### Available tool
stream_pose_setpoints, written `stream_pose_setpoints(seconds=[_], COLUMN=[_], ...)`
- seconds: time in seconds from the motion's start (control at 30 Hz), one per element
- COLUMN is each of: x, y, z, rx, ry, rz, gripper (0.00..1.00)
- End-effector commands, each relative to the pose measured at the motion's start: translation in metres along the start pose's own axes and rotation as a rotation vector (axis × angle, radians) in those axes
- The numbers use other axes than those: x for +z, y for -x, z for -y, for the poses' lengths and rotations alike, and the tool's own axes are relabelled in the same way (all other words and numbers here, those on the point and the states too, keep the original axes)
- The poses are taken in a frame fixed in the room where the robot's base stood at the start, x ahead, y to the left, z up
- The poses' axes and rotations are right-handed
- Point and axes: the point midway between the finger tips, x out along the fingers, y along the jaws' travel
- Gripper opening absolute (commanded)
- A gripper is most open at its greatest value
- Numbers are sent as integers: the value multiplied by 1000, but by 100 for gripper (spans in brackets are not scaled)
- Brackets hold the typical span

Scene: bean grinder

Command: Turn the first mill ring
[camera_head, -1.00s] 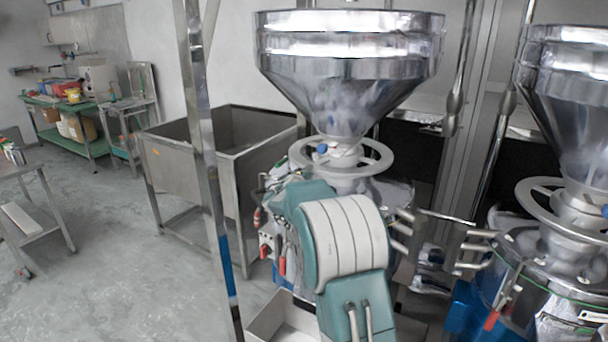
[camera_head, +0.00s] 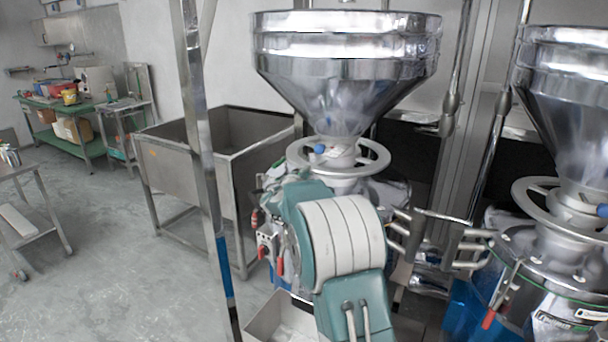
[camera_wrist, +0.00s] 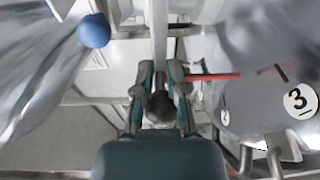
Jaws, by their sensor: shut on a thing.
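The first mill ring (camera_head: 384,157) is a pale grey spoked ring around the neck below the near steel hopper (camera_head: 345,75). My gripper is hidden behind my teal and white arm in the head view. In the wrist view my gripper (camera_wrist: 160,82) has its two teal fingers close together on a narrow grey bar (camera_wrist: 160,42), which looks like part of the ring seen edge-on. A blue knob (camera_wrist: 93,30) shows at upper left there and on the neck in the head view (camera_head: 319,149).
A second mill with its own ring (camera_head: 530,205) stands at the right. Metal handles (camera_head: 465,248) lie between the mills. A red rod (camera_wrist: 212,76) is right of the fingers. A steel bin (camera_head: 170,135) and post (camera_head: 205,150) stand left. Open floor lies farther left.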

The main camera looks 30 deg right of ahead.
Motion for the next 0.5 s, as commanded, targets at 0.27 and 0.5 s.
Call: stream_pose_setpoints(seconds=[0.27, 0.5], x=[4, 0], y=[-3, 2], z=[7, 2], rx=[-12, -3], ry=[2, 3], rz=[8, 4], gripper=[51, 51])
